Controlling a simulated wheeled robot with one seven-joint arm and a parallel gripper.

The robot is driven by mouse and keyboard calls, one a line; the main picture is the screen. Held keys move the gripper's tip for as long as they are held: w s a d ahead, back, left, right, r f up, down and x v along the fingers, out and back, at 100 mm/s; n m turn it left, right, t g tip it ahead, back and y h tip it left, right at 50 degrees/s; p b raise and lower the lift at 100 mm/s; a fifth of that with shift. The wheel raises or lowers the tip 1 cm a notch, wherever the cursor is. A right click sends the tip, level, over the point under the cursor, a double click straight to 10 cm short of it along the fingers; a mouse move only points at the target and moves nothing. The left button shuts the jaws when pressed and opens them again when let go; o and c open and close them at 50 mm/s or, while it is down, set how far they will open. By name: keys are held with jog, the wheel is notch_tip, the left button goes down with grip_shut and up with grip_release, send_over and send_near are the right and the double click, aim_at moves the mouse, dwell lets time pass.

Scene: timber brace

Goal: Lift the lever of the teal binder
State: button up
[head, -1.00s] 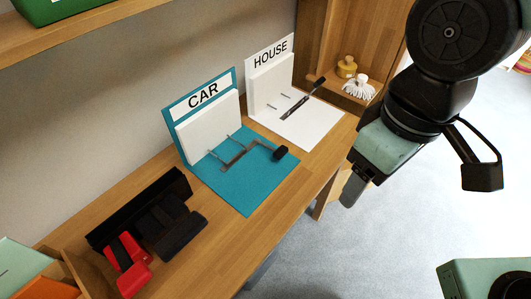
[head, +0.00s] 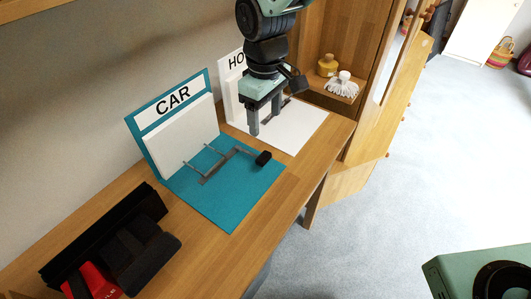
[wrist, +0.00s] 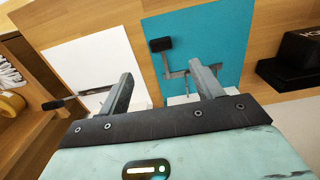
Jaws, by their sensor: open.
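The teal binder (head: 230,205) lies open on the desk, its upright cover labelled CAR. Its metal lever (head: 222,165) lies low over the teal sheet and ends in a black knob (head: 263,158). In the wrist view the teal binder (wrist: 228,30) is right of centre, with its black knob (wrist: 161,44) and lever (wrist: 187,73) beyond my fingers. My gripper (head: 265,125) is open and empty. It hangs fingers down above the desk, over the white binder's near side, apart from the teal lever.
A white binder (head: 300,128) labelled HOUSE stands beside the teal one, partly hidden by my arm. A black and red object (head: 130,250) lies at the near left. A shelf (head: 330,88) holds a yellow pot and a white brush. Bare desk runs along the front edge.

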aim_at(266, 157)
notch_tip(266, 157, down, 13)
jog(key=shift+r, duration=0.1)
jog(key=shift+c, duration=0.3)
